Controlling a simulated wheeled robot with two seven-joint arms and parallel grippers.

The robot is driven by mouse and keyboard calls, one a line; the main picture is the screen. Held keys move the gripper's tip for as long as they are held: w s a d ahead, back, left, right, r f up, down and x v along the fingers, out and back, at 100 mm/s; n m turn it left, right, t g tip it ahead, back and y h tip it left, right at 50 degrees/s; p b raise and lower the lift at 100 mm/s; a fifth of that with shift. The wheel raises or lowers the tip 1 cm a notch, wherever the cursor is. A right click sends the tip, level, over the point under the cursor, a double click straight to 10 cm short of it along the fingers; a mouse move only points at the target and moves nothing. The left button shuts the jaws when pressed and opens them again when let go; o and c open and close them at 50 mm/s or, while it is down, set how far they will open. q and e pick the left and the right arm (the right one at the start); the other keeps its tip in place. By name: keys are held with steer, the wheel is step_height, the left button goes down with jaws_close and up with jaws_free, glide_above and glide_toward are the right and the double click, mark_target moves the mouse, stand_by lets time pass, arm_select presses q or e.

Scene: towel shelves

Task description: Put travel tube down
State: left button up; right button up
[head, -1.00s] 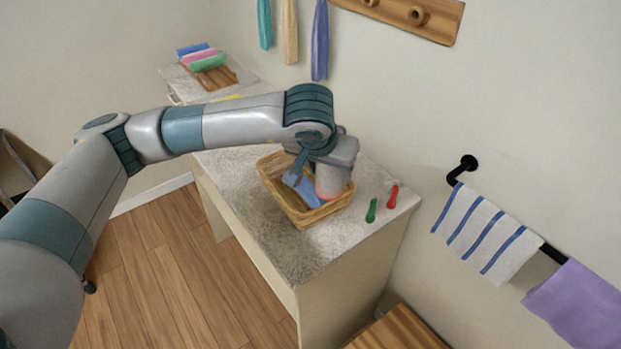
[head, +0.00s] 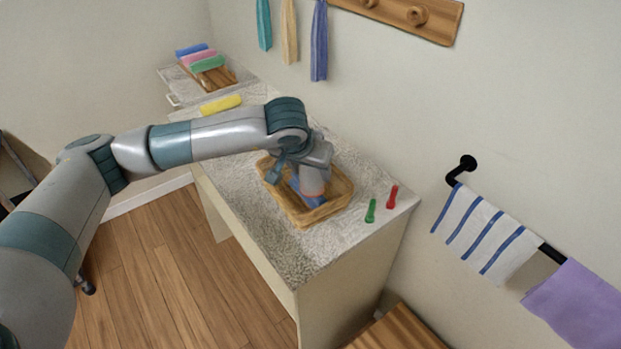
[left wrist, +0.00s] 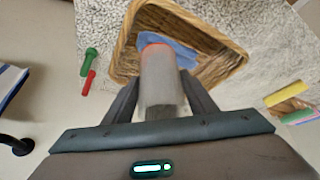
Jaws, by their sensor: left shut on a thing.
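My left gripper (head: 314,172) is over the wicker basket (head: 338,207) on the speckled counter. In the left wrist view its two dark fingers (left wrist: 163,98) are shut on a pale grey tube (left wrist: 160,82) with an orange-red rim at its far end, which I take for the travel tube. The tube's end points down into the basket (left wrist: 125,50) over a blue cloth (left wrist: 178,48). I cannot tell whether the tube touches the cloth. In the head view the gripper hides much of the tube and cloth. My right gripper is not in view.
A yellow rolled towel (head: 221,105) lies farther back. The counter's front part (head: 300,255) is clear. A towel rail with a striped towel (head: 487,232) is at right.

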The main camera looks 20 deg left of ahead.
mark_target(308, 176)
arm_select(q)
steer(key=shift+f, duration=1.45)
steer(key=shift+f, duration=0.1)
steer(key=o, duration=1.1)
steer(key=shift+o, duration=0.2)
steer(key=shift+r, duration=0.25)
